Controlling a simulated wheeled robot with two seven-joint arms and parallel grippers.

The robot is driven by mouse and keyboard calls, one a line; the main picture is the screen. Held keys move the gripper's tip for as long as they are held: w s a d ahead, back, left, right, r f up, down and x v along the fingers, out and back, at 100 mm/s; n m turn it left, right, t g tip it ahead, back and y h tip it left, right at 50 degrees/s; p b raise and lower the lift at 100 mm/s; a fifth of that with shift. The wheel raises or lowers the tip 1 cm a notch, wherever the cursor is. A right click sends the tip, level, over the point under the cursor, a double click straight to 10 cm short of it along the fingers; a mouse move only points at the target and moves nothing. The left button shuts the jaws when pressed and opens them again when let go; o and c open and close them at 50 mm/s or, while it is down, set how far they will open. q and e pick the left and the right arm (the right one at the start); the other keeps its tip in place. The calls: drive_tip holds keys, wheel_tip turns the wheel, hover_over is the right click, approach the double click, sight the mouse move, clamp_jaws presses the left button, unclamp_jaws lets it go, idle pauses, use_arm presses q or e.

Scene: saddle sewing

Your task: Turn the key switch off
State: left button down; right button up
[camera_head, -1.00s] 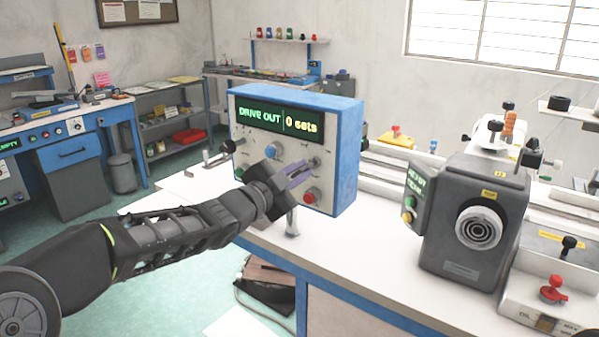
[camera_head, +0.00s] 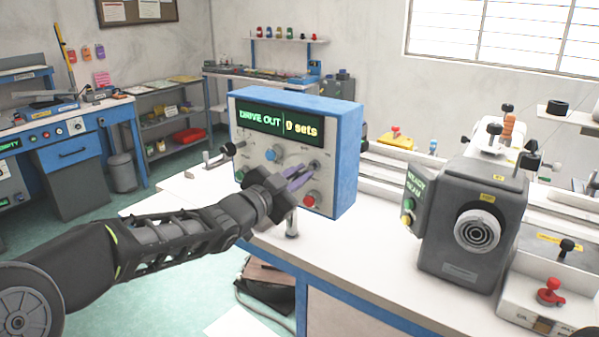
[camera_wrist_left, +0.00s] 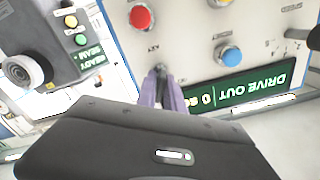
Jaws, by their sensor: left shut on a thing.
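A blue control box (camera_head: 343,165) with a pale front panel stands on the white bench. Its display (camera_head: 262,123) reads "DRIVE OUT" and "0 sets". The key switch (camera_head: 316,163) is on the right of the panel, above a red button (camera_head: 311,199). My left gripper (camera_head: 307,172) has its purple fingers closed together at the key switch, shut on its key. In the left wrist view the fingertips (camera_wrist_left: 160,78) meet the small metal key (camera_wrist_left: 157,69), which they mostly hide. The key's exact angle cannot be told. My right gripper is out of view.
A blue knob (camera_head: 274,153) and a green button (camera_head: 240,175) are on the same panel, close to my left gripper. A grey machine head (camera_head: 470,225) stands to the right on the bench. White bench top lies clear between them.

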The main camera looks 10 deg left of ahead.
use_arm(q)
drive_tip(key=n+p, duration=0.1)
drive_tip(key=n, duration=0.2)
drive_tip(key=shift+r+n+p, duration=0.1)
drive_tip(key=shift+n+p, duration=0.2)
drive_tip(key=n+p, duration=0.2)
drive_tip(key=n, duration=0.2)
drive_tip(key=shift+n, duration=0.3)
drive_tip(key=n+p, duration=0.1)
drive_tip(key=n, duration=0.2)
drive_tip(key=shift+n+p, duration=0.3)
drive_tip(key=shift+p, duration=0.05)
drive_tip(key=shift+n+p, duration=0.65)
drive_tip(key=shift+n, duration=0.95)
drive_tip(key=shift+f, duration=0.2)
drive_tip(key=c, duration=1.6)
unclamp_jaws()
drive_tip(key=shift+o, duration=0.2)
drive_tip(key=shift+r, duration=0.1)
drive_tip(key=shift+a, duration=0.1)
